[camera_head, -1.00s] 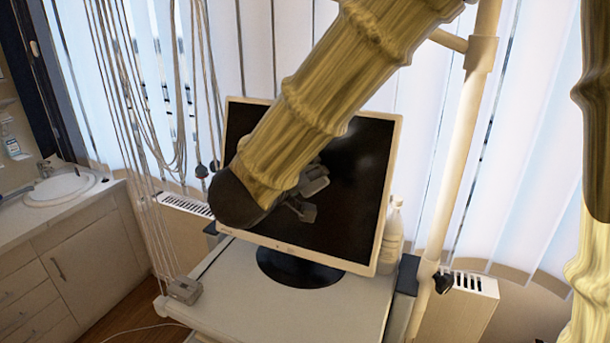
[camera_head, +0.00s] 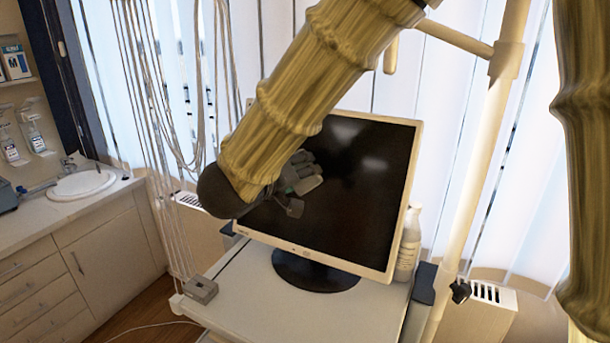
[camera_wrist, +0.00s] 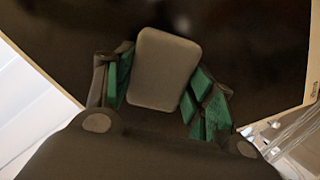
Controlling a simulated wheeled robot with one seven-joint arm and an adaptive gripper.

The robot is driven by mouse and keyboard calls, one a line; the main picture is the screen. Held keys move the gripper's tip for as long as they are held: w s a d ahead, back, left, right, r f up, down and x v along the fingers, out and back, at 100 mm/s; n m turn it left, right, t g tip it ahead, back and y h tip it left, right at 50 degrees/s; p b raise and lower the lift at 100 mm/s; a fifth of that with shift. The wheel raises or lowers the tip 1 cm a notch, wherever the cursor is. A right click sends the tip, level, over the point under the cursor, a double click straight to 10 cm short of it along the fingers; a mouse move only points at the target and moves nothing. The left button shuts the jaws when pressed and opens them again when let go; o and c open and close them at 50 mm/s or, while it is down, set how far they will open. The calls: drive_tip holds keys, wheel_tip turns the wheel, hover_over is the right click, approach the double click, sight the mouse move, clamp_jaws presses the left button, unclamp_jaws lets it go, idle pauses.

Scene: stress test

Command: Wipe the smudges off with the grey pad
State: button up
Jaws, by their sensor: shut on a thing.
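The monitor (camera_head: 385,215) stands on a white surface with its dark screen toward me, and the screen also fills much of the wrist view (camera_wrist: 250,50). My gripper (camera_wrist: 163,85) has its green-lined fingers shut on the grey pad (camera_wrist: 165,68), which lies flat over the screen. In the head view, my gripper (camera_head: 300,185) is in front of the left half of the screen, partly hidden by my arm. I cannot tell whether the pad touches the glass. Faint pale patches show on the upper screen; I cannot tell smudges from reflections.
A white bottle (camera_head: 409,245) stands just right of the monitor. A pale pole (camera_head: 480,170) rises further right. Hanging cables (camera_head: 165,110) are at the left, with a small grey box (camera_head: 200,289) below. A sink (camera_head: 82,184) sits on the left counter.

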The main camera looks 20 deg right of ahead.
drive_tip(key=w+a, duration=0.3)
drive_tip(key=shift+w+a, duration=0.3)
idle(0.5)
drive_tip(key=v, duration=0.6)
idle(0.5)
drive_tip(key=shift+v, duration=1.5)
